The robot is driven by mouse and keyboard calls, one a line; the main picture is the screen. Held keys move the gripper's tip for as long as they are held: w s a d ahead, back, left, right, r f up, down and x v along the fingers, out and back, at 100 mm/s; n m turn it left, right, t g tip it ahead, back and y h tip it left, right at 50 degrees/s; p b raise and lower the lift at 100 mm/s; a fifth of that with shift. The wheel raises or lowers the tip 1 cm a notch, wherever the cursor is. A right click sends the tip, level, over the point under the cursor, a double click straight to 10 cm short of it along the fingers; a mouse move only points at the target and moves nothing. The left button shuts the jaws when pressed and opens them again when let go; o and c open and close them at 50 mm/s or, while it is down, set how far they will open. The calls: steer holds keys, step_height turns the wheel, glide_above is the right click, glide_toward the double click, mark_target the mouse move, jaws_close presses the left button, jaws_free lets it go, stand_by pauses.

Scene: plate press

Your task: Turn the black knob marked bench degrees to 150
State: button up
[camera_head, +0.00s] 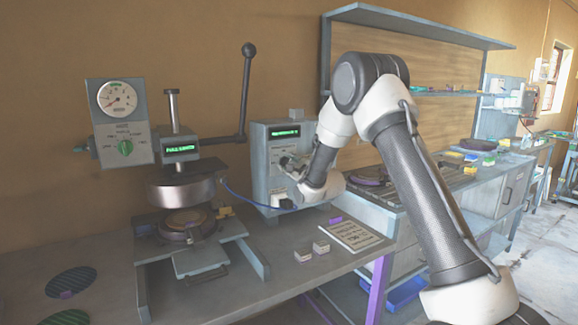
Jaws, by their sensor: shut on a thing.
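The grey control box (258,172) stands at the back of the bench, with a small green-lit display (286,133) near its top. My gripper (287,162) is at the front face of this box, below the display. It is shut on the black knob there. The knob is hidden by my gripper, so its pointer and marks cannot be read. The display text is too small to read.
The plate press (182,190) with its long lever (245,90) stands left of the box. A blue cable runs between them. A printed card (352,235) and two small blocks (312,250) lie in front. A wall shelf (425,27) is behind my arm.

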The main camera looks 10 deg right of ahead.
steer(key=shift+f+m, duration=0.15)
steer(key=shift+m, duration=0.35)
steer(key=o, duration=1)
steer(key=v, duration=1.2)
